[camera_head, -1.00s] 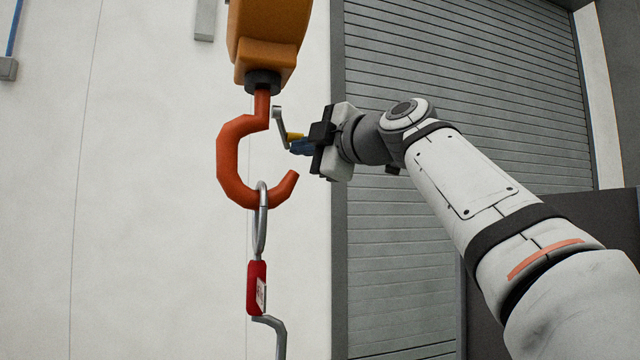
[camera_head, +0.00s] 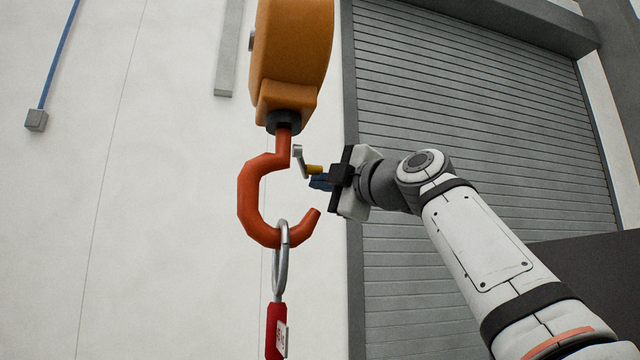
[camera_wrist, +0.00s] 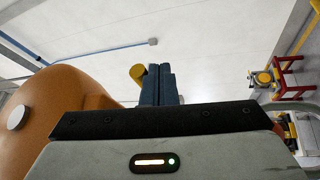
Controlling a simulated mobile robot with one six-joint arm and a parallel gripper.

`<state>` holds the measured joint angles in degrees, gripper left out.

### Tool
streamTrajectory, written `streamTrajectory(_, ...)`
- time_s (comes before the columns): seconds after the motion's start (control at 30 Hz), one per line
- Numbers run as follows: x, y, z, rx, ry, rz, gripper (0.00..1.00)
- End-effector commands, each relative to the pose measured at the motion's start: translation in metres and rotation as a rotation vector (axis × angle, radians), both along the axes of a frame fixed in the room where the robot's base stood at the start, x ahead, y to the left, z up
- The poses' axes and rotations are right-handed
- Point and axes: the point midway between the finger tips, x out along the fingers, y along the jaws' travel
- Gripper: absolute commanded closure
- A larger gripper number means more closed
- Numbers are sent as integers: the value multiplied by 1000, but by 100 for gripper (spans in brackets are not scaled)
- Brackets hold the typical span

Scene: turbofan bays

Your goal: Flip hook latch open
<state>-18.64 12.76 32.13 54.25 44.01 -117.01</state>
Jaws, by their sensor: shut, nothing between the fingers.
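An orange-red hook (camera_head: 250,205) hangs below an orange hoist body (camera_head: 293,55). A thin grey latch lever (camera_head: 299,160) with a yellow knob (camera_head: 314,169) stands at the right of the hook's shank, above the hook's tip. The knob also shows in the wrist view (camera_wrist: 137,73), just left of the fingers. My gripper (camera_head: 318,183) is shut and empty, its blue fingers pointing left, just below and beside the knob. Whether they touch it I cannot tell. The wrist view shows the closed fingers (camera_wrist: 159,85) together.
A metal ring (camera_head: 280,255) with a red tag (camera_head: 277,330) hangs in the hook's bowl. A grey roller shutter (camera_head: 470,130) and a pale wall (camera_head: 170,200) stand behind. A red stand (camera_wrist: 290,80) shows at the right of the wrist view.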

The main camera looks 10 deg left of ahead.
Motion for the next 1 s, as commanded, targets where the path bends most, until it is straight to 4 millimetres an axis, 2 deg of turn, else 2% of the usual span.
streamTrajectory(0.47, -1, 1, -5, 0, -1, 2, 100)
streamTrajectory(0.8, -3, 0, -48, 1, -1, 3, 100)
streamTrajectory(0.83, -5, -2, -51, 1, -2, 1, 100)
streamTrajectory(1.0, -30, -38, -61, 0, -2, -3, 100)
